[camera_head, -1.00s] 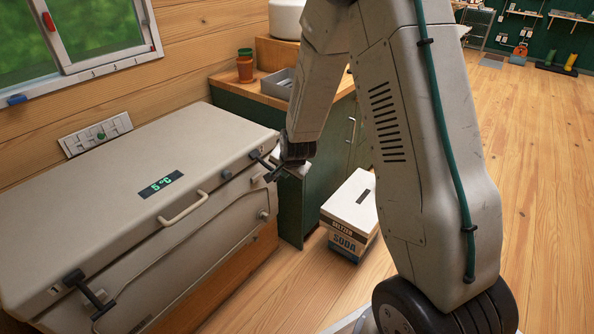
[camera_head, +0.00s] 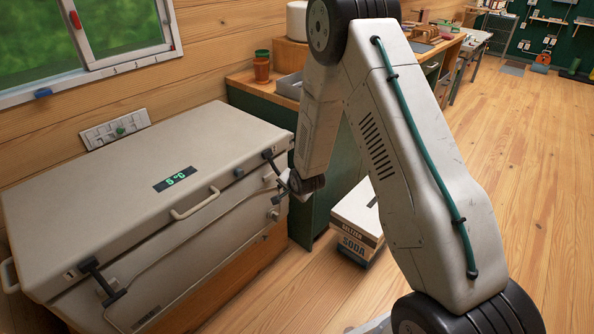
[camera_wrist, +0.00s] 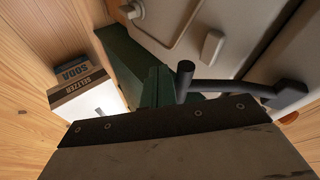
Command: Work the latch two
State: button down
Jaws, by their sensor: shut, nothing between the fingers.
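A pale chest cooler with a lid (camera_head: 130,165) stands at the left, its display reading 5 °C. The dark right-hand latch (camera_head: 272,165) is at the front right of the lid; it runs down the front beside my gripper. In the wrist view that latch (camera_wrist: 235,86) is a dark bar with a round end knob, just beyond the gripper's dark edge. The other latch (camera_head: 101,280), by the mark 1, hangs on the front left. My gripper (camera_head: 288,187) is shut and empty at the right latch's lower end. Its fingertips are mostly hidden, so I cannot tell whether they touch.
A green cabinet (camera_head: 322,205) stands right of the cooler, holding pots and a grey tray. A seltzer soda box (camera_head: 355,235) sits on the floor beside it, also in the wrist view (camera_wrist: 85,88). A lid handle (camera_head: 195,203) projects in front. Wooden floor is open at right.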

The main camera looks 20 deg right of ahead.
jog(key=shift+w+a+f, duration=0.35)
jog(key=shift+w+f, duration=0.35)
jog(key=shift+w+r, duration=0.1)
dwell(1.1)
